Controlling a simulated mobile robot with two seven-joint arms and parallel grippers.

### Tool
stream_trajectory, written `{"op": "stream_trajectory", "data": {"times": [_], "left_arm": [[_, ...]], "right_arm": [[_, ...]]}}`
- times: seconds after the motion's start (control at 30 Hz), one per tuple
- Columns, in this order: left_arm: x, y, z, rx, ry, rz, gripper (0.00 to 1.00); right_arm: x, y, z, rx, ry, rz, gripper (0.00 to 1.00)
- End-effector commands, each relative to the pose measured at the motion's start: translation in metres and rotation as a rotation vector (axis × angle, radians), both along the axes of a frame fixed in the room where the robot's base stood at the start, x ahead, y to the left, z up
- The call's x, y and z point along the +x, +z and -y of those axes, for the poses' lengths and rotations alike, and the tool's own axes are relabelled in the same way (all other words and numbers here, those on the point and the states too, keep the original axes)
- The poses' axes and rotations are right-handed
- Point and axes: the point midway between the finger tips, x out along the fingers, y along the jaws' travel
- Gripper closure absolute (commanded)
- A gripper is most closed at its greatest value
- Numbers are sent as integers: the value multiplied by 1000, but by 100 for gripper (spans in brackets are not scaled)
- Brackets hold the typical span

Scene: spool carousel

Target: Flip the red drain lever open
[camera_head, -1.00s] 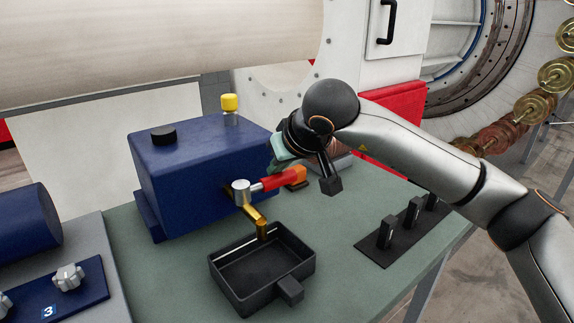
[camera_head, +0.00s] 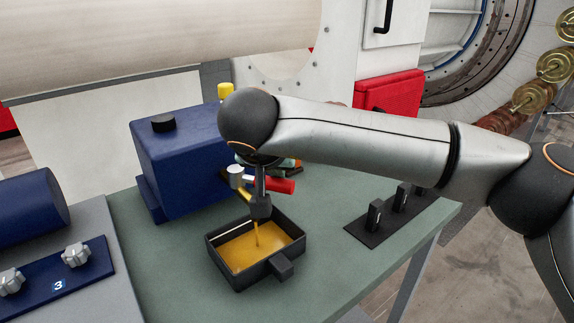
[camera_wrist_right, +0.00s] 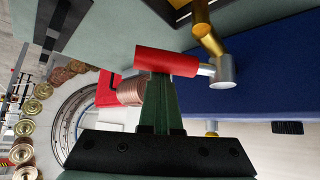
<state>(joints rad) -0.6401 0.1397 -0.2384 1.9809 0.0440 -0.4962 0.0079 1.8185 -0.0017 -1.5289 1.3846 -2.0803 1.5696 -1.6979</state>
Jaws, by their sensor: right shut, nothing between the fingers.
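The red drain lever (camera_head: 281,186) sticks out to the right from a silver valve head (camera_head: 236,175) on the front of the blue tank (camera_head: 180,165). Yellow-brown liquid runs from below the valve into the black drip pan (camera_head: 222,277). My right gripper (camera_wrist_right: 162,84) is shut and empty. In the right wrist view its green fingers end at the red lever (camera_wrist_right: 166,62) and appear to touch its side. In the head view my right wrist hides most of the fingers and part of the spout. My left gripper is not in view.
A black strip with several upright black pegs (camera_head: 375,215) lies on the green table (camera_head: 330,260) to the right. A control panel with knobs (camera_head: 75,257) is at the lower left. The table's front right is clear.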

Motion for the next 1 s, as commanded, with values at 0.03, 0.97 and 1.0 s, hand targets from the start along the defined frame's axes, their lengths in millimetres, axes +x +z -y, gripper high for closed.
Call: {"op": "stream_trajectory", "data": {"times": [0.03,0.97,1.0], "left_arm": [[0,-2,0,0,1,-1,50],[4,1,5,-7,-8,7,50],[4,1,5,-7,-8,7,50]], "right_arm": [[-4,-1,-1,-1,3,0,100],[-33,-2,-15,0,11,-6,100],[-33,-2,-15,1,11,-7,100]]}}
